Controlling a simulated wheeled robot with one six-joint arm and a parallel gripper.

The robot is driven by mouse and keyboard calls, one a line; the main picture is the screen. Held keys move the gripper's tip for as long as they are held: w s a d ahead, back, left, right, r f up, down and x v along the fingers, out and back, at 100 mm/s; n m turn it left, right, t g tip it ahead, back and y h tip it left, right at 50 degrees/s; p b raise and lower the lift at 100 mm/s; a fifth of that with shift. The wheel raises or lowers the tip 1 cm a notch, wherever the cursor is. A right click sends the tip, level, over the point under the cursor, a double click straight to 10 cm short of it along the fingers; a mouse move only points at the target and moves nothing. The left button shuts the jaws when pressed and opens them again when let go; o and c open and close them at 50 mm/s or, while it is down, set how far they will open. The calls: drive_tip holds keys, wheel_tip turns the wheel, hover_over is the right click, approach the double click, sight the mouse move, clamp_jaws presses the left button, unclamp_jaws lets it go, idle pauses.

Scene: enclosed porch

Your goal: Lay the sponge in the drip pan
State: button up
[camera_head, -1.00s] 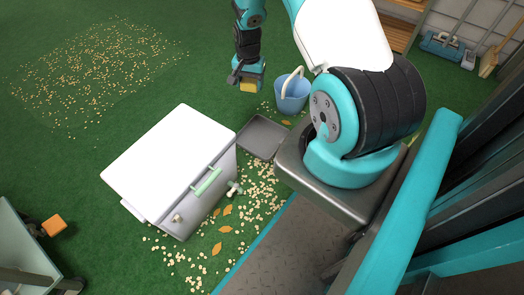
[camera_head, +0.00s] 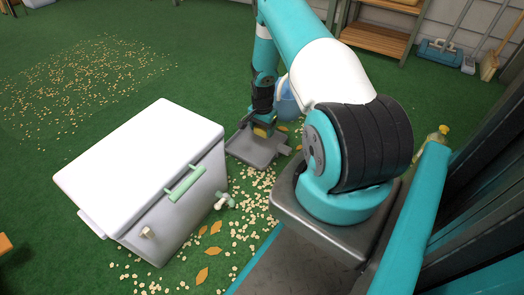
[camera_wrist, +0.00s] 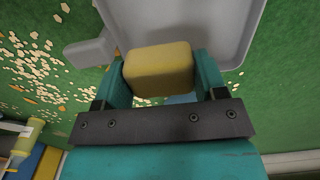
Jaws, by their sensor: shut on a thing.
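The yellow sponge (camera_wrist: 158,70) is held between the two teal fingers of my gripper (camera_wrist: 160,82) in the wrist view. The grey drip pan (camera_head: 256,150) lies on the green floor right of the white cooler. My gripper is over the far part of the pan. The pan (camera_wrist: 238,30) also shows behind the sponge in the wrist view. I cannot tell whether the sponge touches the pan.
A white cooler (camera_head: 145,170) with a green handle and a tap stands left of the pan. A blue bucket (camera_head: 287,100) stands just beyond it, partly hidden by my arm. Pale flakes and orange leaves (camera_head: 214,227) lie around. A wooden shelf (camera_head: 380,35) stands at the back.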

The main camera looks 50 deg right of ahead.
sight(262, 149)
wheel_tip(262, 149, down, 9)
drive_tip(key=b, duration=0.4)
drive_tip(key=shift+r, duration=0.3)
drive_tip(key=o, duration=1)
drive_tip(key=shift+c, duration=0.2)
